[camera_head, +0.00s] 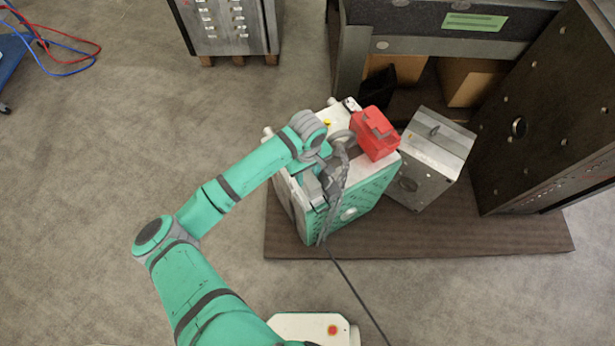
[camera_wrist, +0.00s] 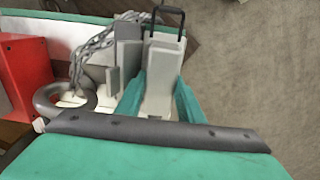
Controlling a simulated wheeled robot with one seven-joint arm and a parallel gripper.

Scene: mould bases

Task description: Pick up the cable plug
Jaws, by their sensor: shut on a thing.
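The cable plug (camera_wrist: 163,78) is a light grey block with a black loop at its far end in the wrist view. My gripper (camera_wrist: 160,95) has its two teal fingers on either side of the plug and is shut on it. In the head view my gripper (camera_head: 314,186) is over the near left side of a white and green mould base (camera_head: 362,200). The plug is hard to tell from the grey parts around it there. I cannot tell whether it still touches the mould base.
A red block (camera_head: 374,134), a grey ring (camera_wrist: 72,98) and a chain (camera_wrist: 98,42) are close by on the mould base. A steel block (camera_head: 433,150) stands to its right. A black cable (camera_head: 352,290) runs down to the floor. Open floor lies left.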

